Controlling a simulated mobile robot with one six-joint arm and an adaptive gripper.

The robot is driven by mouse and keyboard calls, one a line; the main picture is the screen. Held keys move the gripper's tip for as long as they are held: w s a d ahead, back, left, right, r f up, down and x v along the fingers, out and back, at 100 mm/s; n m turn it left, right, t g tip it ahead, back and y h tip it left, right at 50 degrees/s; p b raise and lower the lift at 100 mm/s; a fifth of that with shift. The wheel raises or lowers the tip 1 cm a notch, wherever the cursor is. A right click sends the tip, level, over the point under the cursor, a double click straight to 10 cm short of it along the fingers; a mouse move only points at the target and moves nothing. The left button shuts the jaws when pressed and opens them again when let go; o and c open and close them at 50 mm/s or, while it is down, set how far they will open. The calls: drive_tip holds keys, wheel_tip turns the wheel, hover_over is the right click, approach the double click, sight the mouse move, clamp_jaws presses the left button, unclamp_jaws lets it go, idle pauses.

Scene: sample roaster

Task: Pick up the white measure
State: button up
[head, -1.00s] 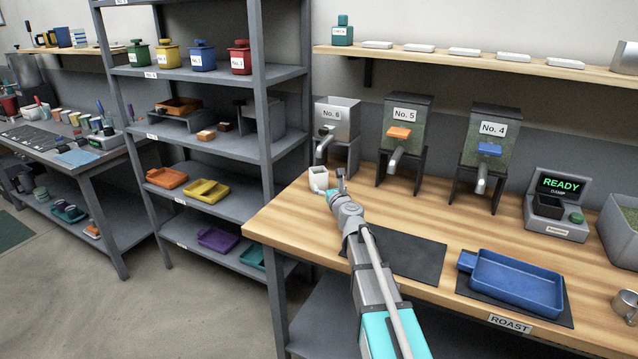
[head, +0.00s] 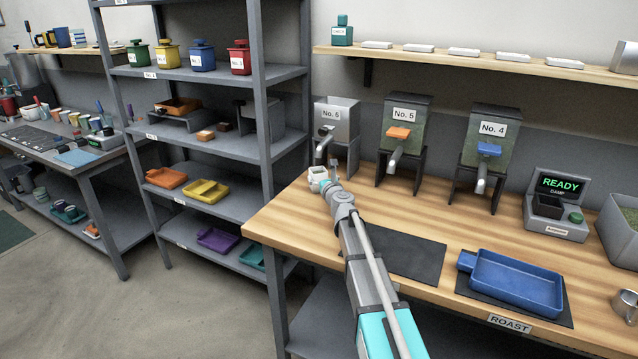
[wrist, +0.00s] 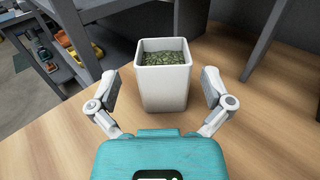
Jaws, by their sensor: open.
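The white measure (wrist: 164,88) is a square, open-topped cup filled with greenish beans. It stands upright on the wooden bench, and in the head view the measure (head: 317,174) is below the No. 6 dispenser, partly hidden by my gripper. My gripper (wrist: 160,90) is open, with one finger on each side of the measure and a gap showing on both sides. In the head view my gripper (head: 327,175) is at the measure, but its fingers are small and hard to make out.
The No. 6 dispenser (head: 337,120) stands just behind the measure, with the No. 5 dispenser (head: 406,130) to its right. A dark mat (head: 405,255) and a blue tray (head: 515,282) lie further right. Grey shelving (head: 205,135) stands left of the bench.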

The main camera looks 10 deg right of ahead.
sight(318, 170)
drive_tip(key=shift+w+a, duration=0.2)
drive_tip(key=shift+w, duration=2)
drive_tip(key=c, duration=1.1)
drive_tip(key=shift+r, duration=0.15)
